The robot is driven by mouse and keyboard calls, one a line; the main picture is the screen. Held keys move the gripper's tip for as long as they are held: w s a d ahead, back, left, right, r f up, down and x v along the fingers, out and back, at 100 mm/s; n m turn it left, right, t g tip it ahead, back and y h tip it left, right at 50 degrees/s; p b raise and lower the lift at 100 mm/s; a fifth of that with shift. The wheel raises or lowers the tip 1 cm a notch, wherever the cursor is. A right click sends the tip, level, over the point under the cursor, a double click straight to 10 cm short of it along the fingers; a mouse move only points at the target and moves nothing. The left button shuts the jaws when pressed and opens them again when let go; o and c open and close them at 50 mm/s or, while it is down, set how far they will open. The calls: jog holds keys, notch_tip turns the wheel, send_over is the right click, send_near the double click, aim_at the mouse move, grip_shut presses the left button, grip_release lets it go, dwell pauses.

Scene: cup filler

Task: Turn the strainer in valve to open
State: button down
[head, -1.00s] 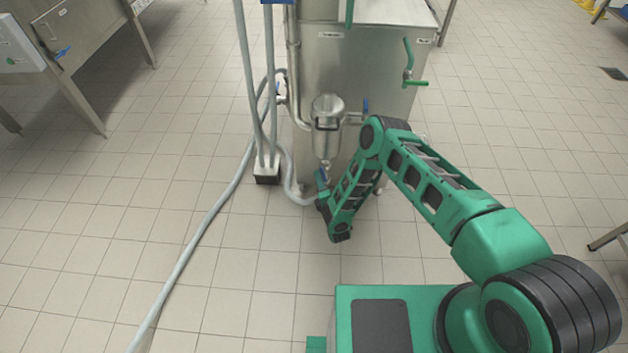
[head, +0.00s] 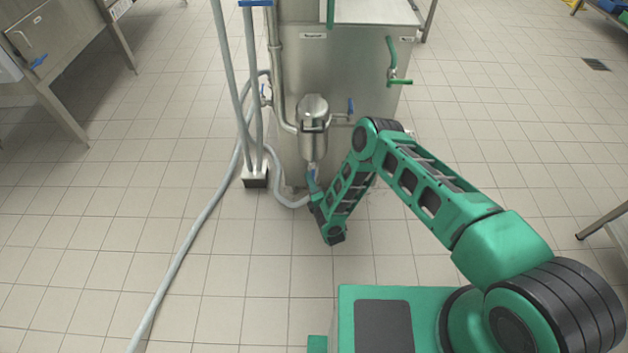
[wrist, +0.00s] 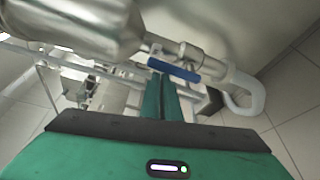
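The steel strainer (head: 312,138) hangs upright at the front of the steel tank. One blue valve handle (head: 351,105) stands upright on the pipe at its right. In the wrist view, the strainer body (wrist: 75,25) fills the upper left. Another blue handle (wrist: 175,70) sits on the fitting at its end. I cannot tell which handle is the task's valve. My gripper (head: 311,188) is below the strainer. In the wrist view, its green fingers (wrist: 163,90) are together, with no thing seen between them. Their tips are close to the blue handle there; contact is unclear.
Grey hoses (head: 190,235) run down and across the floor at left. A steel table (head: 60,75) is at far left.

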jog(key=shift+w+d+f, duration=0.15)
jog(key=shift+w+d, duration=0.05)
jog(key=shift+d, duration=0.5)
jog(key=shift+a, duration=0.1)
jog(key=a, duration=0.4)
jog(key=a+v, duration=0.1)
jog(key=v, duration=0.9)
jog(key=shift+s+f, duration=0.25)
